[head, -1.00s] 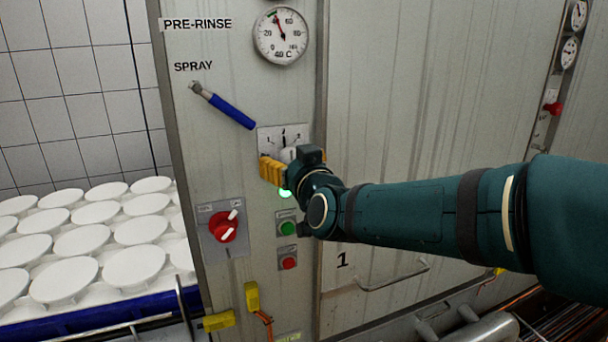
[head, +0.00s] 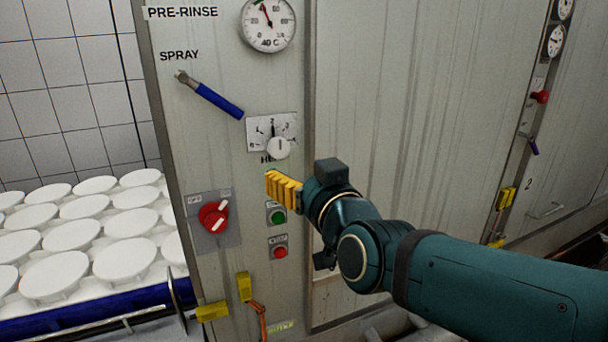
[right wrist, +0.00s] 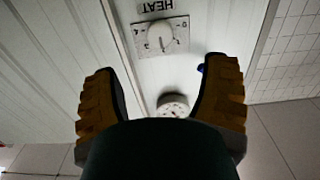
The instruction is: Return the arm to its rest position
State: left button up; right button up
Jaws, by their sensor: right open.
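My right gripper (head: 284,188) has yellow ribbed fingers and is in front of the grey control panel (head: 225,155), just below the heat dial (head: 277,148). In the right wrist view its two fingers (right wrist: 162,105) stand wide apart with nothing between them. The heat dial (right wrist: 160,36) shows upside down beyond the fingertips, apart from them. My right arm (head: 480,280) comes in from the lower right. My left gripper is not in view.
A green button (head: 279,217) and a red button (head: 280,252) sit just below my gripper. A red rotary switch (head: 213,217), a blue-handled lever (head: 215,101) and a gauge (head: 268,24) are on the panel.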

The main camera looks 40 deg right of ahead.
jog(key=shift+f, duration=0.1)
dwell(0.3)
